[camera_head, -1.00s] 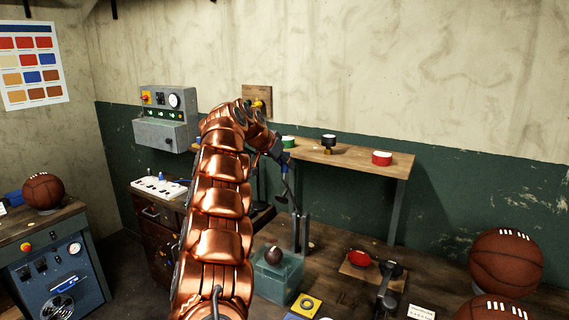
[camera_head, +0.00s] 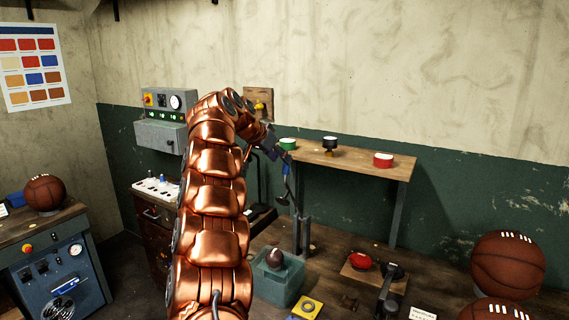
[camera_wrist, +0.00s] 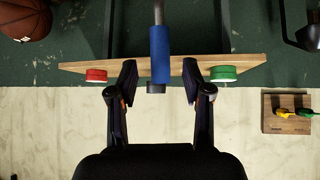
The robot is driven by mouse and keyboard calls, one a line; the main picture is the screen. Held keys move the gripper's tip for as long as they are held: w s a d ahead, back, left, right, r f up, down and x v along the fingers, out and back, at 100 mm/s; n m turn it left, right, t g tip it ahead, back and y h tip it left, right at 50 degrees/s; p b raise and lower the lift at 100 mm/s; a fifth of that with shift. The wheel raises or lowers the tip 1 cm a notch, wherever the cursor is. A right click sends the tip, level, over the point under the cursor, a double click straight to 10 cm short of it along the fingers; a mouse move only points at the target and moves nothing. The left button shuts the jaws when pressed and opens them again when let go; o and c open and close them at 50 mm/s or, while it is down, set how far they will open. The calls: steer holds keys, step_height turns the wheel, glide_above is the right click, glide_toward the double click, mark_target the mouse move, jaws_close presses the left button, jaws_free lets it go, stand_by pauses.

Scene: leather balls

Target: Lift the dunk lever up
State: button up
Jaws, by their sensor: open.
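The dunk lever shows in the head view as a thin rod with a blue grip (camera_head: 286,169), rising from a dark post (camera_head: 302,232) beside the teal tank (camera_head: 277,287). A brown ball (camera_head: 274,258) sits at the tank's top. My gripper (camera_head: 279,147) is near the upper end of the lever. In the wrist view, my gripper (camera_wrist: 160,70) is open, with one finger on each side of the blue grip (camera_wrist: 160,52). I see gaps between the fingers and the grip. My arm hides part of the area left of the tank.
A wooden shelf (camera_head: 345,161) with green, black and red-sided round pots stands behind the lever. A red button (camera_head: 360,261), a black lever (camera_head: 388,290) and basketballs (camera_head: 507,263) are on the bench at right. A grey control box (camera_head: 161,118) hangs on the wall.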

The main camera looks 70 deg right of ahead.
steer(key=v, duration=0.7)
